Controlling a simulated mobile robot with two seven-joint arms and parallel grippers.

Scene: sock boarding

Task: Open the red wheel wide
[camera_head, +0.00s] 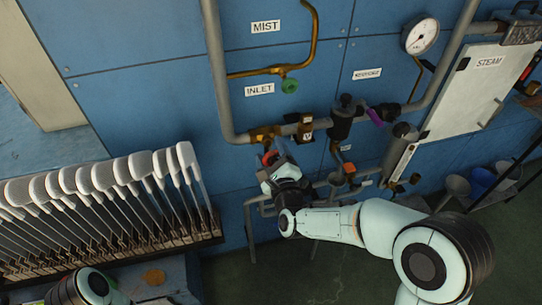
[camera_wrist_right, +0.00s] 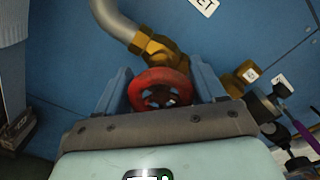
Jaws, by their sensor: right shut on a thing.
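The red wheel (camera_wrist_right: 160,88) sits on a brass valve (camera_wrist_right: 152,46) at the lower end of a grey pipe. In the right wrist view it lies between the two fingers of my right gripper (camera_wrist_right: 163,92), which is shut on it. In the head view the wheel (camera_head: 269,158) shows only in part, with my right gripper (camera_head: 273,164) covering the rest. Part of my left arm shows at the lower left edge of the head view, but its gripper is not in view.
A rack of white sock boards (camera_head: 110,185) stands at the left. A green wheel (camera_head: 289,86) is on the pipe above, near the INLET label (camera_head: 259,89). A dark strainer (camera_head: 344,120) and a purple lever (camera_head: 375,117) are to the right. Buckets (camera_head: 482,181) stand far right.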

